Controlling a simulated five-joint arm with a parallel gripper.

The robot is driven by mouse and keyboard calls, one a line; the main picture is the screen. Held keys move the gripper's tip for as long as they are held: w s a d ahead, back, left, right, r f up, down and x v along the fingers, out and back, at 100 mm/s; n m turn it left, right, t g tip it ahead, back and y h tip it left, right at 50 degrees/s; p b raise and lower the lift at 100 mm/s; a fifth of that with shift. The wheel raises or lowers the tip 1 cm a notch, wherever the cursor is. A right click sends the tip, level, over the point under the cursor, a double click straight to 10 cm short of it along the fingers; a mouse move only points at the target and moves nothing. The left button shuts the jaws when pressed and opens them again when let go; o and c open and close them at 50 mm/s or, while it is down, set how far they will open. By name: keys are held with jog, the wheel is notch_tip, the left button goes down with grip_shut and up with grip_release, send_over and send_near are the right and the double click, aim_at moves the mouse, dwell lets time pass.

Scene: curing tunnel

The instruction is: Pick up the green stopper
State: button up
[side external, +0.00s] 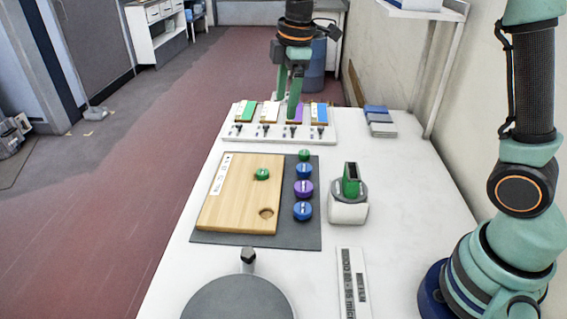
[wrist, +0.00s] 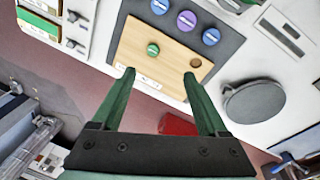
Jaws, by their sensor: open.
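A green stopper (side external: 262,174) sits on the wooden board (side external: 228,205), toward its far right part. It also shows in the wrist view (wrist: 153,49), ahead of the fingertips. A second small green piece (side external: 304,155) stands at the far end of a row on the grey mat, right of the board. My gripper (side external: 289,105) is at the far end of the table, raised by the card rack, well beyond the board. In the wrist view my gripper (wrist: 159,74) has its two green fingers wide apart, with nothing between them.
Two blue stoppers (side external: 303,171) (side external: 303,210) and a purple one (side external: 303,188) share the row. The board has an empty round hole (side external: 266,213). A white holder with a green top (side external: 348,208) stands right of the mat. A round grey plate (side external: 238,300) is in front.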

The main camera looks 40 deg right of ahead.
aim_at(263, 172)
jog(key=w+f+n, duration=0.2)
jog(key=f, duration=0.5)
jog(key=w+a+f+n+g, duration=0.1)
jog(key=w+f+n, duration=0.1)
jog(key=f, duration=0.5)
jog(key=w+a+f+n, duration=0.1)
jog(key=w+f+n, duration=0.1)
jog(key=f, duration=0.5)
jog(key=shift+w+a+f+n+g, duration=0.15)
jog(key=shift+w+f+n+g, duration=0.15)
jog(key=shift+w+n+g, duration=0.1)
jog(key=shift+c, duration=0.4)
jog(key=shift+s, duration=0.1)
grip_shut()
